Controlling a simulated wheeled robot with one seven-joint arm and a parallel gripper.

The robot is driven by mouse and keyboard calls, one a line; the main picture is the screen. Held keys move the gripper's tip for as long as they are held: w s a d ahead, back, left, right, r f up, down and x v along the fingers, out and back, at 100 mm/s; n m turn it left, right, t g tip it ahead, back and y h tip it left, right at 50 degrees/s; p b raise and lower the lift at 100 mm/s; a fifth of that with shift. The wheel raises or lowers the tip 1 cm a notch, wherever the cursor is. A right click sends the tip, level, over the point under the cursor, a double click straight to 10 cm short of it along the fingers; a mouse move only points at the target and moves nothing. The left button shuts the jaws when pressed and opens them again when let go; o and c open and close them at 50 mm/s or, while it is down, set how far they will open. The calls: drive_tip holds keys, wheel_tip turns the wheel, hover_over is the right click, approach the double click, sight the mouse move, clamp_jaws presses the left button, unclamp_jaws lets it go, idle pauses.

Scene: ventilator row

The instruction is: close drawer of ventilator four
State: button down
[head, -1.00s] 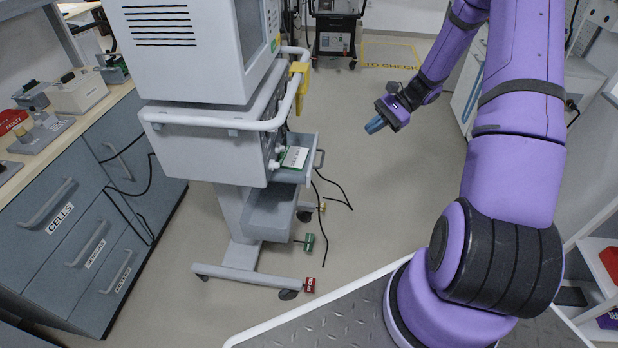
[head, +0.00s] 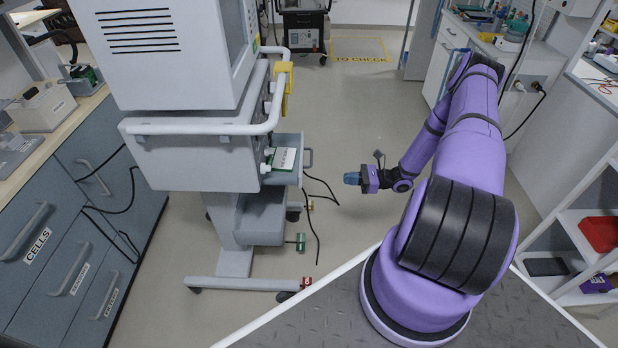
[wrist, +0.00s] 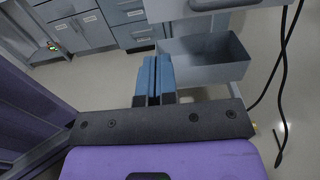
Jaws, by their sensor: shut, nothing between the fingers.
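The ventilator (head: 205,160) is a tall grey machine on a wheeled stand at the left of the head view. Its drawer (head: 289,150) stands out to the right, with a handle (head: 308,158) on its end and a white card and green item inside. An open grey bin (head: 262,220) sits below the drawer; a grey bin also shows in the wrist view (wrist: 205,62). My gripper (head: 351,178) is right of the drawer, apart from it, with blue fingers pointing left. In the wrist view the blue fingers (wrist: 154,75) are together and empty. No number is readable on the ventilator.
Cables (head: 318,215) hang and trail on the floor beside the stand. Grey-blue cabinets (head: 70,240) stand at the left. Another machine (head: 304,28) stands at the back by a "TO CHECK" floor marking (head: 360,58). White shelves (head: 590,230) are at the right; the middle floor is clear.

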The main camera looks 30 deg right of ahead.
approach(271, 177)
drive_tip(key=d, duration=0.1)
drive_tip(key=d+f, duration=0.1)
drive_tip(key=d, duration=0.1)
drive_tip(key=shift+s+d+f, duration=0.15)
drive_tip(key=shift+f, duration=0.15)
drive_tip(key=x, duration=1.2)
drive_tip(key=shift+a+f, duration=0.1)
drive_tip(key=shift+a, duration=0.15)
drive_tip(key=shift+w+a, duration=0.25)
drive_tip(key=shift+w, duration=0.1)
drive_tip(key=shift+a, duration=0.1)
